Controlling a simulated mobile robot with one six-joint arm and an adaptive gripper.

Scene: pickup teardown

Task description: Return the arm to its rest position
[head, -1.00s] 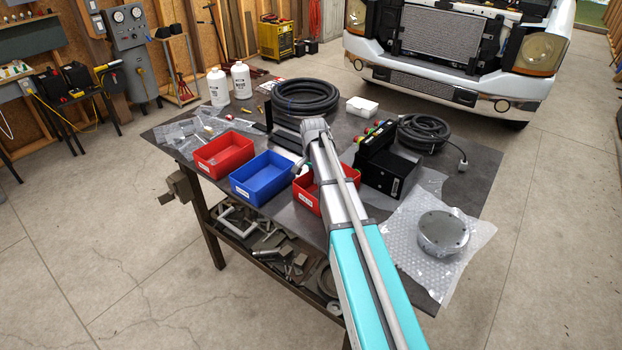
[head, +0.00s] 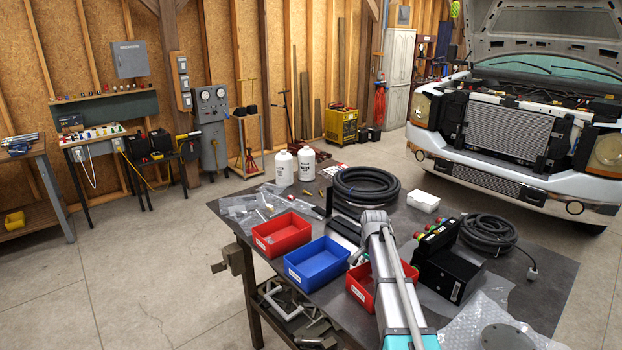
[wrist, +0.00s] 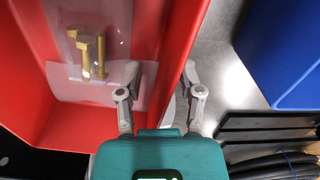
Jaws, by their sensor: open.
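In the wrist view my gripper (wrist: 161,82) is open, its two fingers apart over a wall of a red bin (wrist: 70,128). I cannot tell whether they touch the wall. No object shows held between them. In this bin lies a clear bag with brass bolts (wrist: 92,52). In the head view my arm (head: 385,265) reaches over the workbench and partly covers the right red bin (head: 361,287). The gripper itself is hidden there.
A blue bin (head: 316,264) and another red bin (head: 281,234) stand left of the arm. A black control box (head: 447,272) stands close on its right. Coiled hoses (head: 365,188) and white bottles (head: 284,168) stand farther back. A pickup (head: 510,140) is beyond the bench.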

